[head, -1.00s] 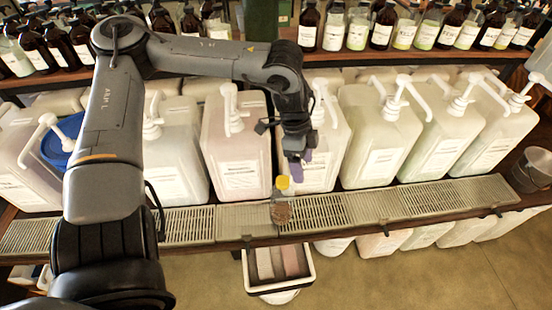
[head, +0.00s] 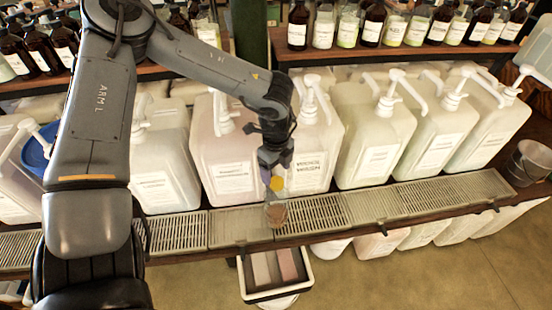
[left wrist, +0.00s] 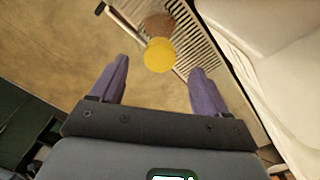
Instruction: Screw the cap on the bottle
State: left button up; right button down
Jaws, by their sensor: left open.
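A small bottle (head: 276,214) with brownish contents stands on the grated ledge in the head view. A yellow cap (head: 277,183) shows at its top; I cannot tell how tightly it sits. My left gripper (head: 270,181) is right at the cap, pointing down, and partly covers the bottle's upper part. In the left wrist view, the left gripper (left wrist: 158,70) is open, its two purple fingers apart. The yellow cap (left wrist: 159,56) lies between and just beyond the fingertips, with the brown bottle (left wrist: 158,24) behind it. My right gripper is not in view.
Large white pump jugs (head: 375,135) stand in a row close behind the ledge. The slatted grate (head: 320,212) runs along the front edge. A white bin (head: 277,275) is below, and a metal bucket (head: 530,162) is at the right. Open floor lies in front.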

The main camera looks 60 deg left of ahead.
aim_at(276, 181)
pick_arm(q)
jog(key=shift+f, duration=2.1)
jog(key=c, duration=1.1)
jog(key=m+b, duration=0.1)
jog(key=m, duration=0.2)
jog(key=shift+f, duration=0.1)
jog(key=m+b, duration=0.2)
jog(key=m, duration=0.3)
jog(key=m+b, duration=0.1)
jog(key=m, duration=0.6)
